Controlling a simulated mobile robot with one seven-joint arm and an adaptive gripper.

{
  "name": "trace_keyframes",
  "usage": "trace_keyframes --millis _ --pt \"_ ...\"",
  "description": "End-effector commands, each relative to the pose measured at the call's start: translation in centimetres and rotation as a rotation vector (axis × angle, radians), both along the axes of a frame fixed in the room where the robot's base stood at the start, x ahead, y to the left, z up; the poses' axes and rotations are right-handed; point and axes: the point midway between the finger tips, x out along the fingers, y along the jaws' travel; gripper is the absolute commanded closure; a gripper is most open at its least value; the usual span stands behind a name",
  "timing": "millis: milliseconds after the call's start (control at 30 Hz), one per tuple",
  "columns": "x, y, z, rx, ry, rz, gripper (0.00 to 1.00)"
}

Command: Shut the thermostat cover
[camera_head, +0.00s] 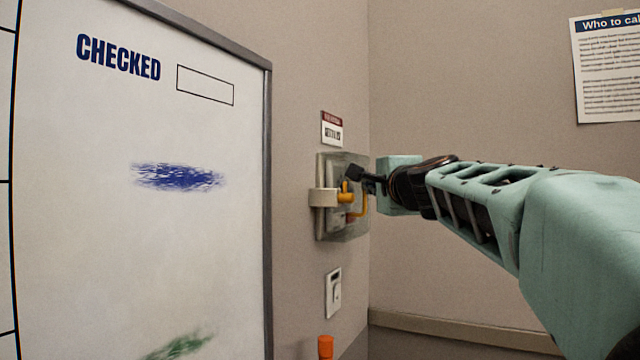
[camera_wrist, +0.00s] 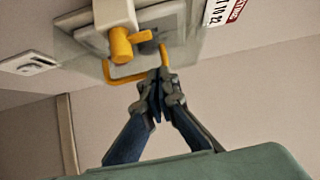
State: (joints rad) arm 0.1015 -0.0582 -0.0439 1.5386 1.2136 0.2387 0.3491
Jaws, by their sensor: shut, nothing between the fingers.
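The thermostat (camera_head: 324,197) is on the wall right of the whiteboard. It has a pale block and a yellow knob (camera_wrist: 122,45). Its clear cover (camera_head: 341,232) has a yellow bar handle (camera_head: 362,204) and lies in front of the knob from my body camera. I cannot tell how far the cover stands from its closed position. My gripper (camera_head: 355,173) is shut and empty, with its fingertips beside the handle. In the wrist view the fingertips (camera_wrist: 157,80) overlap the right end of the handle (camera_wrist: 132,76); I cannot tell whether they touch it.
The whiteboard (camera_head: 150,260) has a grey frame edge close left of the thermostat. A small label (camera_head: 332,129) is above it and a white switch plate (camera_head: 333,292) below. The wall corner is just to the right. An orange object (camera_head: 325,347) shows at the bottom.

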Motion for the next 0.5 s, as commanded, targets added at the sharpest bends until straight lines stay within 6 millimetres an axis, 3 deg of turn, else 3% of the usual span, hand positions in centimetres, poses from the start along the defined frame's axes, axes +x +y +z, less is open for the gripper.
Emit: trace_keyframes --millis 500 --pt "0.5 2.4 -0.1 0.001 0.002 0.017 1.0"
